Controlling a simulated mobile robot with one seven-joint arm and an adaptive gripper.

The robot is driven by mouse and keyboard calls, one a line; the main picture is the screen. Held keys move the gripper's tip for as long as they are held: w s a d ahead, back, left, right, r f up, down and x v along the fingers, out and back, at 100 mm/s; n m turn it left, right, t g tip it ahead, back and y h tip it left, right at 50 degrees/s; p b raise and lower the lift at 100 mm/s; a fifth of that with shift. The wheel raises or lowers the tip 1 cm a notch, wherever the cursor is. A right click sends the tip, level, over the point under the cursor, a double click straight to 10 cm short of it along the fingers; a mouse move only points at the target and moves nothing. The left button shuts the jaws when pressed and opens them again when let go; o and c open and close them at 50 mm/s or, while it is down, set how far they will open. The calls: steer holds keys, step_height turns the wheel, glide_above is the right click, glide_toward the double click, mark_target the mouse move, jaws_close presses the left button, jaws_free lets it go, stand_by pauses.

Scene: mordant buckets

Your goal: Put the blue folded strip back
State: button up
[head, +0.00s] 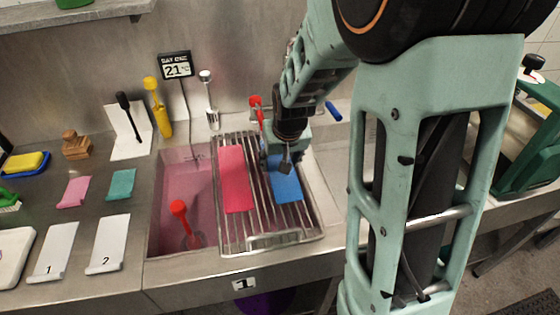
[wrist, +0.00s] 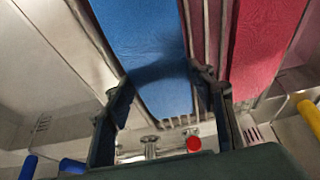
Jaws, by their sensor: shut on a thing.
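The blue folded strip (head: 287,188) is flat and long, on the right part of the wire rack (head: 262,240) over the sink. In the wrist view the blue strip (wrist: 142,45) runs between the two fingers, its near end between the fingertips. My gripper (head: 284,163) is shut on the strip's far end; the fingers sit at its two long edges in the wrist view (wrist: 165,100). The strip appears to be at or just above the bars; I cannot tell whether it touches them. A crimson strip (head: 235,180) lies on the rack to the left.
The pink sink basin (head: 180,190) holds a red-headed tool (head: 180,208). Numbered white cards (head: 110,244), small pink (head: 75,191) and teal (head: 121,184) cloths lie on the left counter. A thermometer-like display (head: 175,65) and upright tools stand behind. My arm hides part of the right side.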

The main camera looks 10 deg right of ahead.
steer(key=o, duration=1.1)
steer(key=shift+f, duration=0.1)
steer(key=shift+c, duration=0.2)
steer(key=p+v, duration=0.8)
steer(key=v, duration=0.4)
